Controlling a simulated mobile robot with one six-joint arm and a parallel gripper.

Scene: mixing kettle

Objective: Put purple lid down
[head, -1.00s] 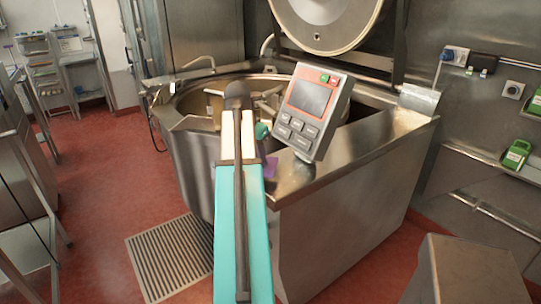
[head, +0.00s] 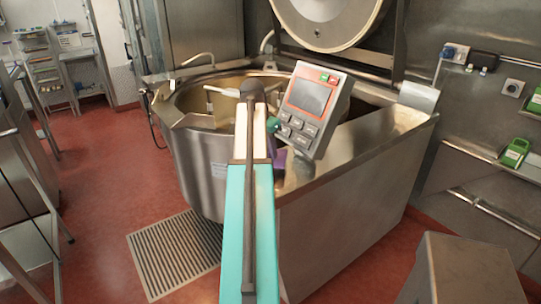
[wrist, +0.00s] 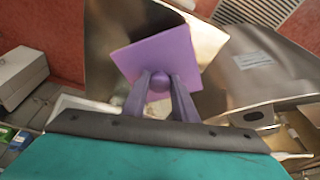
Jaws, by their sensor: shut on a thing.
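The purple lid (wrist: 178,47) is a flat square plate with a round knob, seen in the wrist view. My gripper (wrist: 159,84) is shut on the knob, with one finger on each side of it. In the head view only a small piece of the lid (head: 280,158) shows beside my arm, near the left edge of the steel counter (head: 350,160). My arm hides the rest of it and my gripper there. I cannot tell how far the lid is above the steel.
The large round steel kettle (head: 196,160) stands open at the left, its big lid (head: 325,12) raised behind. A control panel (head: 312,110) juts up close to my arm. The counter top right of the panel is bare. A floor grate (head: 175,255) lies in front.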

